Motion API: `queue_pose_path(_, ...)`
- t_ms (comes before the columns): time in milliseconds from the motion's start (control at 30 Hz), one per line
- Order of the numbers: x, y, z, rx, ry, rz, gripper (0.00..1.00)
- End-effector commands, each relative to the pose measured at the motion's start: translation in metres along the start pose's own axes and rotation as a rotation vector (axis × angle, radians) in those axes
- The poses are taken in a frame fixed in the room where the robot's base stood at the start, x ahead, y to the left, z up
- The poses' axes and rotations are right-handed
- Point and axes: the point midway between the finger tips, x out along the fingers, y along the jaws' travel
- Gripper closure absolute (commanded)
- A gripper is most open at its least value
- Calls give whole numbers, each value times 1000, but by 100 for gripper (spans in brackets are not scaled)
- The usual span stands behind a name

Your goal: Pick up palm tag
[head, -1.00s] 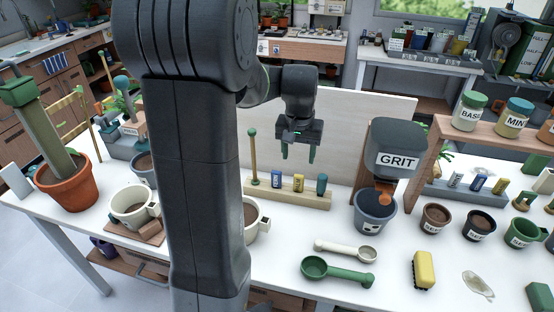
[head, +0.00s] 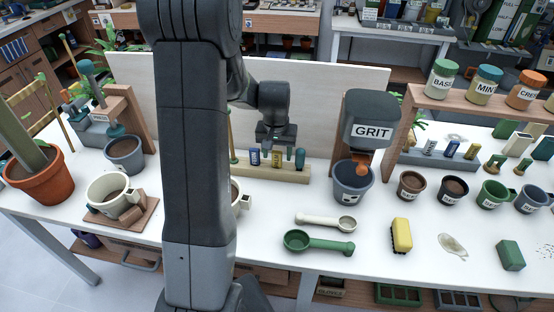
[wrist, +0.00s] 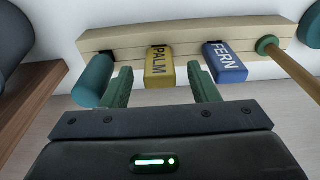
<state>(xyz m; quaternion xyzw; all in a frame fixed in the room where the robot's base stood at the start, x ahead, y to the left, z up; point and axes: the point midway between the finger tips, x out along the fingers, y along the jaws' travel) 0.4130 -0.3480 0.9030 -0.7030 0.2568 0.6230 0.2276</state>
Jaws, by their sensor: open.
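The palm tag is a yellow block lettered PALM (wrist: 158,70) in the wrist view. It sits in the pale wooden rack (wrist: 190,36), between a blue FERN tag (wrist: 228,68) and a teal peg (wrist: 94,80). In the head view, the yellow tag (head: 277,160) is in the middle of the rack (head: 290,175), partly overlapped by my gripper (head: 277,149). My gripper is open and empty, with its green fingers (wrist: 160,74) on either side of the palm tag. I cannot tell whether either finger touches it.
A thin wooden post (wrist: 290,66) with a green base stands beside the blue tag. A grit dispenser (head: 371,118) above a grey pot (head: 352,188) stands right of the rack. Measuring scoops (head: 318,243) lie in front. A white panel (head: 330,85) stands behind.

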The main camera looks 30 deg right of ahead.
Motion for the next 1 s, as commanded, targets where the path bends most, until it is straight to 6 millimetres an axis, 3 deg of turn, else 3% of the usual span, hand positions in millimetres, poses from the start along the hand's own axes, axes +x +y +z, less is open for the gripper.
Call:
queue_pose_path(200, 21, 0, 0, 0, -1, 0, 45)
queue_pose_path(433, 22, 0, 0, 0, 0, 0, 45)
queue_pose_path(467, 22, 0, 0, 0, 0, 0, 47)
queue_pose_path(667, 22, 0, 0, 0, 0, 0, 86)
queue_pose_path(1000, 18, 0, -1, -1, 2, 0, 86)
